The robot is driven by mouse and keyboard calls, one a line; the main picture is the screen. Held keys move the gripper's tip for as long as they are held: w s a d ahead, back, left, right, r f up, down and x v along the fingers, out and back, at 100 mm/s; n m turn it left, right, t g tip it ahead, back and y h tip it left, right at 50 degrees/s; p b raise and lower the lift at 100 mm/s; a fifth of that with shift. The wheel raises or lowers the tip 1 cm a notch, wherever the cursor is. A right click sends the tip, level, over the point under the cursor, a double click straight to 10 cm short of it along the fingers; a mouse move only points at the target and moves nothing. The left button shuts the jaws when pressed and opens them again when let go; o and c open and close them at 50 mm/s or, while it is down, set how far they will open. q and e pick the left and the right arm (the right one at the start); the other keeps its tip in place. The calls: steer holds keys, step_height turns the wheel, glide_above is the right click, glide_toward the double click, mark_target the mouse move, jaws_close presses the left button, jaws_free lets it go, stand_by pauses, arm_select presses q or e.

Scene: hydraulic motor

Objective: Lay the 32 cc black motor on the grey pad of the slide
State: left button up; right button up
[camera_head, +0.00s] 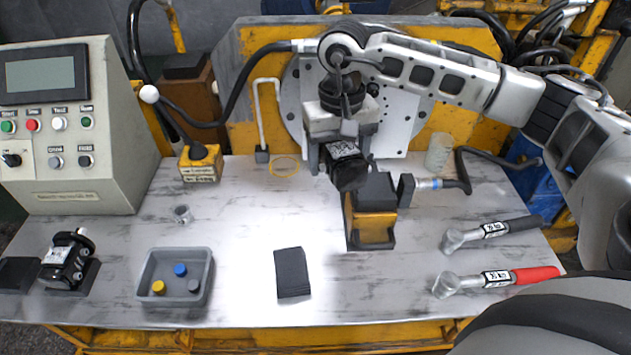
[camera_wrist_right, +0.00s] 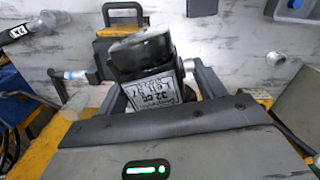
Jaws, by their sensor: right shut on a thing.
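The black motor (camera_head: 342,163) with a white label is held in my right gripper (camera_head: 340,152), which points down over the table. In the right wrist view the motor (camera_wrist_right: 142,52) sits between the two fingers, and its label reads 32 cc. The yellow slide (camera_head: 372,228) stands on the table just below and to the right of the motor. Its dark grey pad (camera_head: 377,188) is bare where visible. The slide also shows in the right wrist view (camera_wrist_right: 123,19), beyond the motor. The motor looks tilted and apart from the pad. My left gripper is out of view.
Another black motor (camera_head: 68,258) rests on a dark stand at the left. A grey tray (camera_head: 146,292) with small caps and a black pad (camera_head: 291,272) lie at the front. Two wrenches (camera_head: 490,232) (camera_head: 497,279) lie at right. A control box (camera_head: 75,140) stands left.

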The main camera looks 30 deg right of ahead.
steer(key=w+d+r+m+p, duration=0.2)
steer(key=d+r+m, duration=0.15)
steer(key=d, duration=0.65)
step_height(320, 180, down, 3)
steer(key=b, duration=0.3)
steer(key=shift+w+d+f+n, duration=0.1)
steer(key=shift+w+f+n, duration=0.05)
steer(key=shift+n, duration=0.1)
step_height(320, 180, down, 2)
steer(key=shift+f+b, duration=0.2)
steer(key=shift+b, duration=0.8)
steer(key=shift+f+b, duration=0.45)
steer(key=shift+f, duration=0.25)
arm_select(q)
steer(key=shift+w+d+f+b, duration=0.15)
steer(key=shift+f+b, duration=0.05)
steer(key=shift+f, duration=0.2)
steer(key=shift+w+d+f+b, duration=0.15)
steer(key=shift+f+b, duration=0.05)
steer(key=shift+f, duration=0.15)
arm_select(e)
steer(key=shift+f, duration=0.65)
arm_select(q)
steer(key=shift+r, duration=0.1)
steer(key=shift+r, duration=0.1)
arm_select(e)
steer(key=shift+a+r, duration=0.1)
steer(key=shift+a, duration=0.25)
